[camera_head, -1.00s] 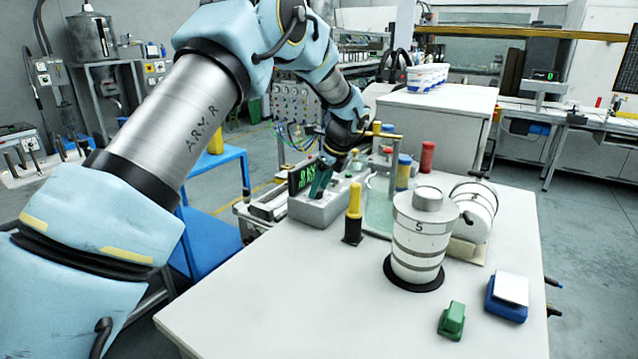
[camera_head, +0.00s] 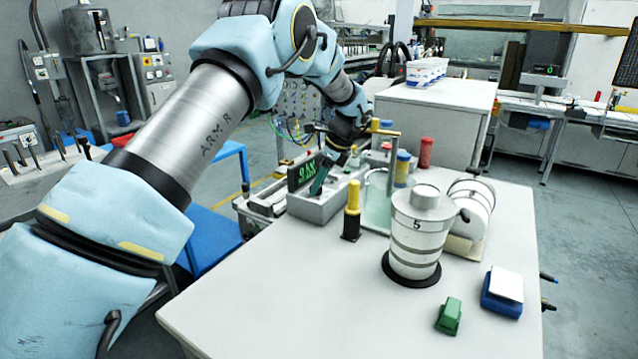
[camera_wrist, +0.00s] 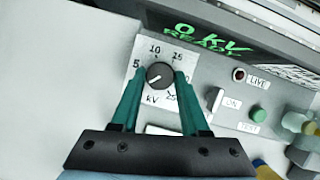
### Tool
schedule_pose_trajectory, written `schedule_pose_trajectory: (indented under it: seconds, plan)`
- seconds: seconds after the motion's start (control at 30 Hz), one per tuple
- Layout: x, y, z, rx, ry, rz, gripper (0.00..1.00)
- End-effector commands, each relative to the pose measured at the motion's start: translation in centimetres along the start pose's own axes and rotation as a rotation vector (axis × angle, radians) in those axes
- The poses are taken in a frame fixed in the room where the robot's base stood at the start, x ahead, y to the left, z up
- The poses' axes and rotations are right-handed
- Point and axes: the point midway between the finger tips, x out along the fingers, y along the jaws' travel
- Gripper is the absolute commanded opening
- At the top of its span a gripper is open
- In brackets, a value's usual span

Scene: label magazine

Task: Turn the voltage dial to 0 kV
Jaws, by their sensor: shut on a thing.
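The voltage dial (camera_wrist: 158,75) is a round dark knob on a white kV scale plate (camera_wrist: 165,55) in the wrist view. Its light mark lies toward the lower left; the left finger covers that part of the scale. The green display (camera_wrist: 212,38) above reads 0 kV, READY. My gripper (camera_wrist: 160,73) has its two teal fingers on either side of the knob, shut on it. In the head view my gripper (camera_head: 319,182) reaches down to the grey control box, and the lit display (camera_head: 306,171) stands beside it; the knob is hidden there.
A yellow-topped post (camera_head: 352,210) and a ringed white cylinder (camera_head: 416,232) stand nearby.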

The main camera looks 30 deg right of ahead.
Motion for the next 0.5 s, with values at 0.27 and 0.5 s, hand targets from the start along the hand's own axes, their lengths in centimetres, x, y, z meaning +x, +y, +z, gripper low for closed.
schedule_pose_trajectory:
  seconds: [0.27,0.5]
  plan:
    - [0.01,0.0,0.01,0.0,0.0,0.0,0.7]
    - [0.0,0.0,0.0,0.0,0.0,0.0,0.74]
